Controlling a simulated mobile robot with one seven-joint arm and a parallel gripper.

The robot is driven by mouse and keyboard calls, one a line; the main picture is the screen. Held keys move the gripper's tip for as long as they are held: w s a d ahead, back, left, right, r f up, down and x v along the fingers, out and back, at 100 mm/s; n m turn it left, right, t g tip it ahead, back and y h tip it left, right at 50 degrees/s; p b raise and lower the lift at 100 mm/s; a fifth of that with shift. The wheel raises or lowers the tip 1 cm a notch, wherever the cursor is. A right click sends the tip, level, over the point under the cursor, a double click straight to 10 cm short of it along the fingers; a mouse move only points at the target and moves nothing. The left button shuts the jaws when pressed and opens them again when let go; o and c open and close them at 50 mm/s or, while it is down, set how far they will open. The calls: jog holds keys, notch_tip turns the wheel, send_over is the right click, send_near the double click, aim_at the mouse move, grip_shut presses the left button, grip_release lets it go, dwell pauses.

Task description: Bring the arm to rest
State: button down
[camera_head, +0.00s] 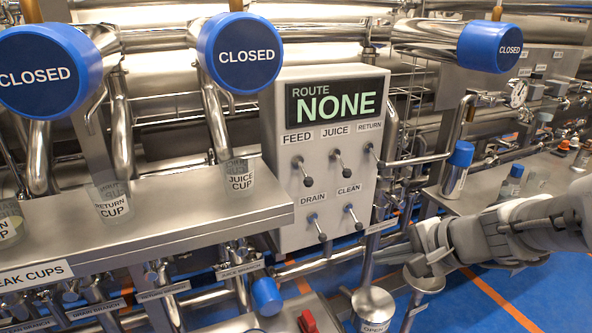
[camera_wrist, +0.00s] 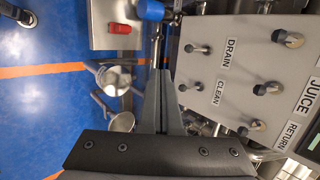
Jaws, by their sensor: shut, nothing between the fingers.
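My grey arm (camera_head: 530,228) reaches in from the right edge in the head view. My gripper (camera_head: 388,258) is at its left end, to the right of and below the switch panel (camera_head: 290,90). In the wrist view my gripper (camera_wrist: 159,75) is shut, its two dark fingers together with nothing between them. The panel (camera_wrist: 252,45) stands beside the fingers there, its drain, clean and return levers near. I cannot tell the exact gap from fingertips to panel.
The panel display (camera_head: 336,98) reads "ROUTE NONE". Blue caps (camera_head: 238,52) marked "CLOSED" stand above a steel shelf (camera_head: 170,222) with cups. A metal bin (camera_head: 373,303) stands below my gripper. A red object (camera_wrist: 120,28) lies on a steel surface. Blue floor (camera_wrist: 40,110) is open at left.

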jog(key=shift+s+d, duration=0.1)
jog(key=shift+s, duration=0.1)
jog(key=s+a+r+n+g+h, duration=0.1)
jog(key=s+a+r+n+h, duration=0.15)
jog(key=s+n, duration=0.4)
jog(key=s+a+r+n+g+h, duration=0.1)
jog(key=s+a+r+n+h, duration=0.15)
jog(key=s+a+n, duration=0.35)
notch_tip(320, 180, up, 16)
jog(key=d+p, duration=0.2)
jog(key=p, duration=1.3)
jog(key=shift+w+f+n+p, duration=0.15)
jog(key=shift+w+n+p, duration=0.15)
jog(key=shift+n, duration=0.15)
